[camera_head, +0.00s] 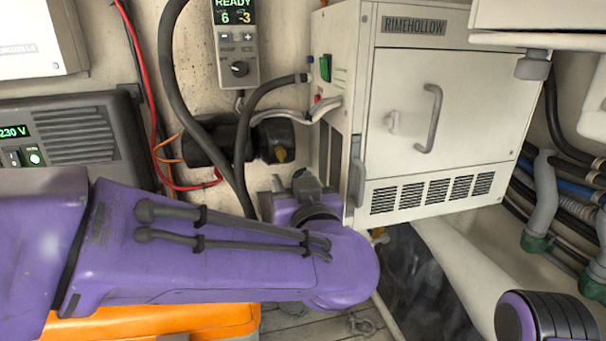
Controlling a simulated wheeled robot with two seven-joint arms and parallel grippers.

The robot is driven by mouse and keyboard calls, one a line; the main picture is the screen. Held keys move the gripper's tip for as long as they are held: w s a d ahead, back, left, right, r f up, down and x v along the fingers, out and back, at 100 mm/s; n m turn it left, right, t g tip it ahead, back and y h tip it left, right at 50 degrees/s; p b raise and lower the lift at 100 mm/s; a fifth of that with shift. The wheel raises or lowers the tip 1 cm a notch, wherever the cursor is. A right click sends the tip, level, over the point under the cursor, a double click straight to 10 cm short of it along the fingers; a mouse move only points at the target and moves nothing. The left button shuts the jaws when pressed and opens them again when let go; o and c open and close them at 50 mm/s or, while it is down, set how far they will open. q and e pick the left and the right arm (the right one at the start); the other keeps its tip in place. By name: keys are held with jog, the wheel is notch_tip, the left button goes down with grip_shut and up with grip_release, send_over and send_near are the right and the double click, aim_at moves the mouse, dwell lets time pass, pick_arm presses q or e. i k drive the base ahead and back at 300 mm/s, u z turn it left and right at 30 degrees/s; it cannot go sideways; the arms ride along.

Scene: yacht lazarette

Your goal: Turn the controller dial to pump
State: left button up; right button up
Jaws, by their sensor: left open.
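The controller (234,42) is a pale panel on the back wall, upper middle, with a lit display reading "READY", "6" and "-3". Its dark round dial (239,69) sits below two small buttons. The dial's markings are too small to read. My left arm comes in from the left, and my left gripper (305,186) shows in part at its far end, below and to the right of the dial, apart from it. It is open, and I see nothing held in it. My right gripper does not show.
A white cabinet (385,187) marked "RIMEHOLLOW", with a handle (431,118), stands right of the controller. Black hoses (172,62) and a red cable (141,72) run beside and below the controller. A grey unit (80,135) showing "230 V" is at left. An orange case (150,322) lies below.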

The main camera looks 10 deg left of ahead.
aim_at(237, 69)
jog(key=k, duration=1)
